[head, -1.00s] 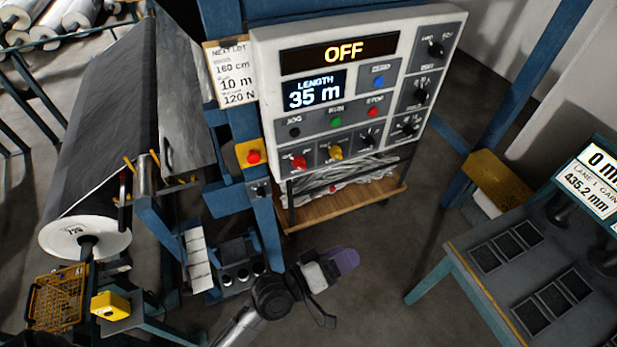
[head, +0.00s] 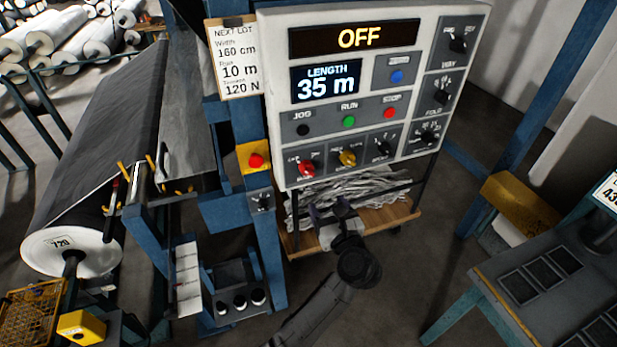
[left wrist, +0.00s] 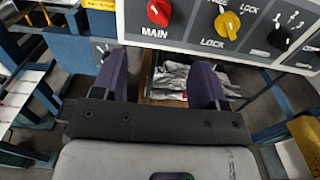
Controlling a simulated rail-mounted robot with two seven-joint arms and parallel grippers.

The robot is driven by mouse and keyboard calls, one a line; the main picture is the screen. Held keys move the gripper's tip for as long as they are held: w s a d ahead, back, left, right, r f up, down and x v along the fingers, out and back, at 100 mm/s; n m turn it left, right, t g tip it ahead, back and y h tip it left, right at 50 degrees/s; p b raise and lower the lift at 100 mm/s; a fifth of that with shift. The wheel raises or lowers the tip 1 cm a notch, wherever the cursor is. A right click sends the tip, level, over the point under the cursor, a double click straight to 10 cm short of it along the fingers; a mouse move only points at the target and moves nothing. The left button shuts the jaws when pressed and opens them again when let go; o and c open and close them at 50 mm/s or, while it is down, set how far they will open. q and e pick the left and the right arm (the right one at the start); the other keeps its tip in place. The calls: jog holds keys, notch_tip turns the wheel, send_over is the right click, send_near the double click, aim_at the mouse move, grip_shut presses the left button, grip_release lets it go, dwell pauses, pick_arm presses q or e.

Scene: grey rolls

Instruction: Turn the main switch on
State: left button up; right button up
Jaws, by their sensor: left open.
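The control panel (head: 270,110) reads OFF on its upper display and LENGTH 35 m below. The red main switch (head: 307,169) is a rotary knob at the panel's lower left. In the left wrist view the red knob (left wrist: 159,12), labelled MAIN, is at the top, with a yellow knob (left wrist: 228,25) labelled LOCK to its right. My left gripper (head: 331,212) is below the panel's lower edge, under the red and yellow knobs. Its two purple fingers (left wrist: 161,80) are apart with nothing between them, and they do not touch the switch. My right gripper is not in view.
A red emergency button (head: 256,160) on a yellow box is on the blue post left of the panel. A wooden cart shelf (head: 375,220) with crumpled grey material is behind my left gripper. A large grey roll (head: 75,190) stands at left, and a blue-framed table (head: 480,300) at right.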

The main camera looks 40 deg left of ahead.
aim_at(310, 174)
pick_arm(q)
jog(key=p+x, duration=0.1)
jog(key=x, duration=1.2)
jog(key=shift+w+a+p, duration=0.1)
jog(key=shift+a+p, duration=0.1)
jog(key=shift+p, duration=0.2)
jog(key=c, duration=0.9)
